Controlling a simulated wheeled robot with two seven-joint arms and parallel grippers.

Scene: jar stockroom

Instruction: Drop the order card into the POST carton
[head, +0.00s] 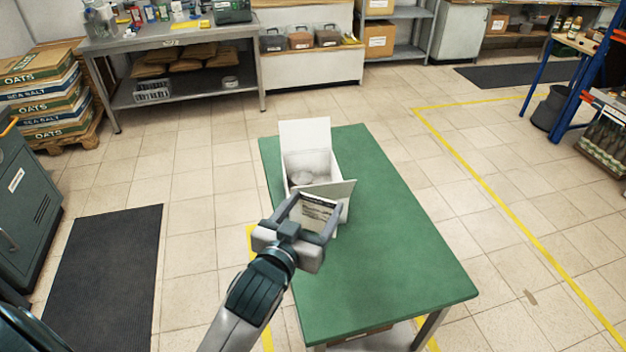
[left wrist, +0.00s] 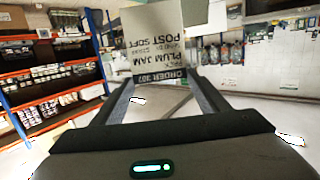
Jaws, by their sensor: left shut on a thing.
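The open white carton (head: 308,163) stands on the green table with its flaps spread. Something pale lies inside it. No label reading POST can be made out on it. My left gripper (head: 318,207) is shut on the order card (head: 317,213), a white card with a dark band. In the left wrist view the card (left wrist: 158,40) stands between the fingertips (left wrist: 158,80) and reads upside down: ORDER 307, PLUM JAM, POST. In the head view the card overlaps the carton's near side; its height above it is unclear. My right gripper is not in view.
The green table (head: 395,245) is bare to the right and in front of the carton. A dark floor mat (head: 105,275) and a grey cabinet (head: 20,205) are at the left. A steel workbench (head: 180,40) stands behind. Open tiled floor surrounds the table.

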